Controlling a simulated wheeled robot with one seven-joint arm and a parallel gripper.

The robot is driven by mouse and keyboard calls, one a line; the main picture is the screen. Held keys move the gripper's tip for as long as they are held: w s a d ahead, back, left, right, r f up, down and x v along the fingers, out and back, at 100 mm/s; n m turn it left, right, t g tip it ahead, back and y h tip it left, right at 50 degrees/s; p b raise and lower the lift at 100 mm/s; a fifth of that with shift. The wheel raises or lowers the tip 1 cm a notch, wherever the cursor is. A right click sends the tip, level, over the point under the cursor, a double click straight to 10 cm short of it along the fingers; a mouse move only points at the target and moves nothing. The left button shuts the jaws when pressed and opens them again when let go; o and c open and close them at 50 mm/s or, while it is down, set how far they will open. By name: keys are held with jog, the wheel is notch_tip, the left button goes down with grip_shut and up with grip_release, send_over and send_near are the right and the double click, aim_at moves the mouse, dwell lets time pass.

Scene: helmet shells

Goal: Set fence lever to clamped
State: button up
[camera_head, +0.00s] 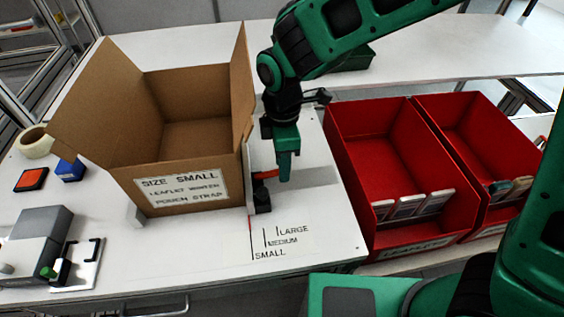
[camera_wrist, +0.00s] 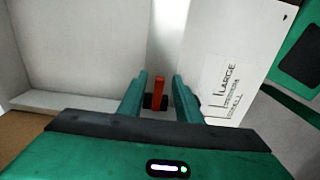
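The fence lever is a small red-orange handle (camera_head: 265,174) on a black clamp block (camera_head: 262,198), at the right side of the open cardboard box. It also shows in the wrist view (camera_wrist: 159,88), standing between the lines of my two fingers. The pale fence (camera_head: 249,180) stands upright along the box's right wall, by the SMALL mark. My gripper (camera_head: 285,178) points down just right of the lever in the head view. In the wrist view my gripper (camera_wrist: 158,80) is open, a finger on each side of the lever. Whether either finger touches it I cannot tell.
The cardboard box (camera_head: 190,140) with raised flaps stands left of the lever. Two red bins (camera_head: 375,130) with packets stand at the right. Size marks (camera_head: 280,240) are printed on the white table in front. A tape roll (camera_head: 34,141) and a grey device (camera_head: 40,230) are at the left.

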jog(key=shift+f, duration=0.3)
grip_shut()
jog(key=shift+d, duration=0.1)
jog(key=shift+w+d+f+y, duration=0.15)
jog(key=shift+f+y, duration=0.1)
jog(key=shift+y, duration=0.15)
jog(key=shift+f+g+y, duration=0.3)
jog(key=shift+f+y, duration=0.05)
jog(key=shift+y, duration=0.35)
